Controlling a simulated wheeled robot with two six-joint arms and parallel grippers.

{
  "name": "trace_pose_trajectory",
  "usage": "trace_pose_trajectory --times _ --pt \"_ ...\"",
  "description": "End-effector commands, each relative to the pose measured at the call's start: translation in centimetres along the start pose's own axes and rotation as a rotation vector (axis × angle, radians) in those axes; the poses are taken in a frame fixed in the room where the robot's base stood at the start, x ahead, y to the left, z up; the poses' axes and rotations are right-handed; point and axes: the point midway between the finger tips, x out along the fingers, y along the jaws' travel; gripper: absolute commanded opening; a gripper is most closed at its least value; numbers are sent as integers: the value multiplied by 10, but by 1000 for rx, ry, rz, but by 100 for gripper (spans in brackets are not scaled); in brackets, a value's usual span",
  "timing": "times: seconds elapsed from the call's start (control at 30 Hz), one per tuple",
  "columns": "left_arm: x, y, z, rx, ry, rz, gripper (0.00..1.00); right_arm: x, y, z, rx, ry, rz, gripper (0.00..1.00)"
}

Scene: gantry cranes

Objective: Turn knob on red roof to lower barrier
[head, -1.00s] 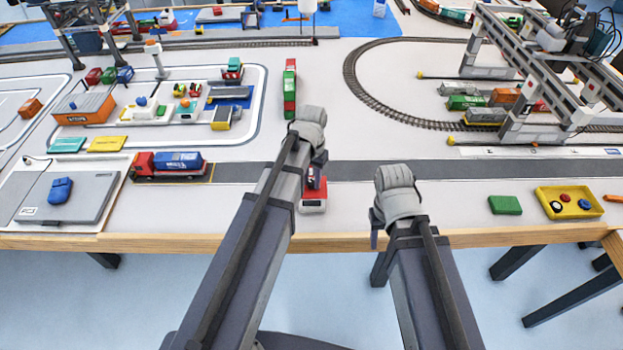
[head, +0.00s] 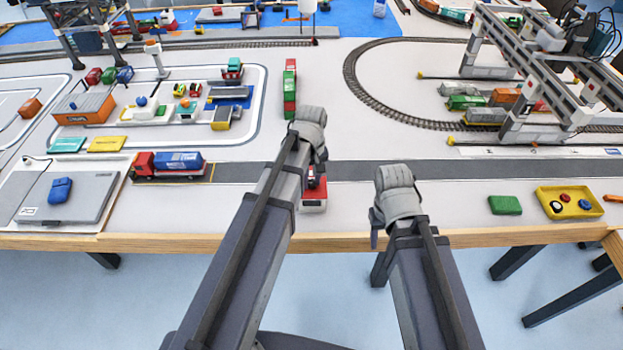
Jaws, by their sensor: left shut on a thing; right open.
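A small booth with a red roof (head: 314,208) and white front stands near the table's front edge, partly hidden by my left arm. My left gripper (head: 317,178) points down at the roof and is shut. The knob between its fingers is mostly hidden by the wrist and fingers, and I cannot make out its angle. I cannot make out the barrier; my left arm covers part of the road beside the booth. My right gripper (head: 375,232) is to the right, above the table's front edge, open, its fingers mostly hidden behind its wrist.
A red truck with a blue tank (head: 170,164) stands on the dark road to the left, before a yellow line. A red and green vehicle (head: 290,88) is beyond the road. A green block (head: 505,205) and a yellow tray (head: 570,212) lie right. Table between is clear.

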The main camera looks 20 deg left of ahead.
Motion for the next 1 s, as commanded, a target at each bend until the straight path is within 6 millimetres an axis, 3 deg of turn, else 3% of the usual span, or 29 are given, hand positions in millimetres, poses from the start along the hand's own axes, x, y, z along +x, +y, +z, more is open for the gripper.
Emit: trace_pose_trajectory --times 0.73,0.77,1.0 --pt "0 0 1 -78 -1 -1 0 0 0 0 0 0 0 50" --pt "0 0 1 -78 -1 -1 35 0 0 0 0 0 0 50" --pt "0 0 0 -76 -1 0 62 0 0 0 0 0 0 50"
